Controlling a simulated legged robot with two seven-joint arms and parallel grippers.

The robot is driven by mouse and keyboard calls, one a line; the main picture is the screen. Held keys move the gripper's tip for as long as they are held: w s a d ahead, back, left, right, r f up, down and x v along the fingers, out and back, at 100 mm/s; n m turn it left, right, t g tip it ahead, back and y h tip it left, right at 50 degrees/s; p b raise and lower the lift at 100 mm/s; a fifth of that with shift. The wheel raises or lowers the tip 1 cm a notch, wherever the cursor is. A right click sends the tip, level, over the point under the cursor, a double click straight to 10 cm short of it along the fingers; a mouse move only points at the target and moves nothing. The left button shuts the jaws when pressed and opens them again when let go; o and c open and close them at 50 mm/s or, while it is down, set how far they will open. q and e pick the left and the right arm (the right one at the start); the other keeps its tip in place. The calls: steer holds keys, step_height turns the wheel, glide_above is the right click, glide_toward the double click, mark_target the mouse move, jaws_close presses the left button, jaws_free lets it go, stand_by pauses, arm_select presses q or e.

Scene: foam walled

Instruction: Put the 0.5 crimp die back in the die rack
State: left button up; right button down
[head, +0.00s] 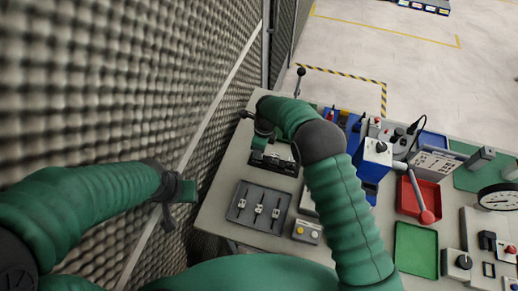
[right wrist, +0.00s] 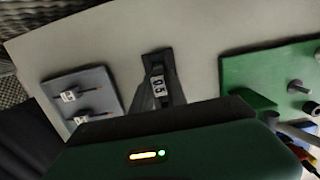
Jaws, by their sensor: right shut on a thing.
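My right gripper (head: 262,142) is over the far left part of the bench, partly hidden behind its own wrist. In the right wrist view it is shut on a small die (right wrist: 158,84) with a white label, whose number I cannot read surely. A grey die rack (head: 236,214) lies nearer, with three pieces with pale labels in it. In the right wrist view the rack (right wrist: 113,84) is left of the held die and apart from it. My left gripper (head: 180,192) is beside the foam wall, left of the bench; its jaw opening is not clear.
A dark fixture (head: 272,162) lies below my right gripper. A small box with buttons (head: 307,232) is right of the rack. A blue press (head: 374,160), red tray (head: 428,193) and green tray (head: 416,248) stand farther right. The foam wall (head: 120,75) closes the left side.

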steer(key=shift+f+b, duration=0.45)
steer(key=shift+f, duration=0.35)
steer(key=c, duration=1.3)
jaws_free()
steer(key=shift+o, duration=0.2)
step_height(320, 180, up, 17)
steer(key=d+b, duration=0.2)
steer(key=shift+s+f+b, duration=0.15)
steer(key=shift+s+b, duration=0.1)
steer(key=shift+b, duration=0.05)
steer(key=shift+a, duration=0.1)
steer(key=s+d+f+n+t, duration=0.1)
steer(key=s+d+f+n, duration=0.1)
steer(key=s+d+n, duration=0.6)
steer(key=s+d+f+n+t+h, duration=0.1)
steer(key=s+d+f+n, duration=0.1)
steer(key=s+d+n, duration=0.7)
steer(key=s+n, duration=0.4)
steer(key=s, duration=0.2)
steer(key=shift+s+f+n, duration=0.15)
steer(key=shift+s+n, duration=0.15)
steer(key=shift+s, duration=0.1)
